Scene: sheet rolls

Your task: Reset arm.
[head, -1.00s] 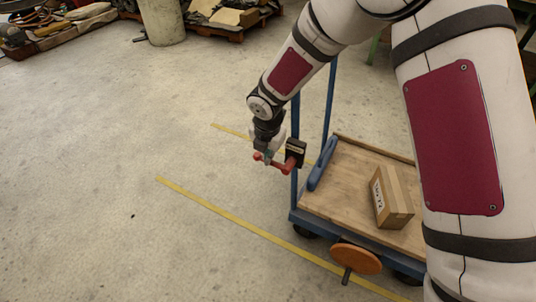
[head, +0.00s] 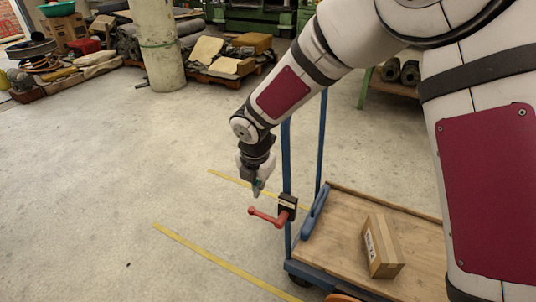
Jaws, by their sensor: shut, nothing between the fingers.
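My gripper (head: 257,193) is shut and empty. It points down, just above and left of a red-handled lever (head: 266,216), with a small gap between them in the picture. The lever joins a black block (head: 288,204) at the blue upright of a trolley (head: 334,210). My arm reaches down from the upper right and hides part of the trolley's right side.
A cardboard box (head: 382,246) lies on the trolley's wooden deck. Yellow floor lines (head: 215,261) run beside the trolley. A concrete pillar (head: 157,45) and loaded pallets stand at the back. The floor to the left is clear.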

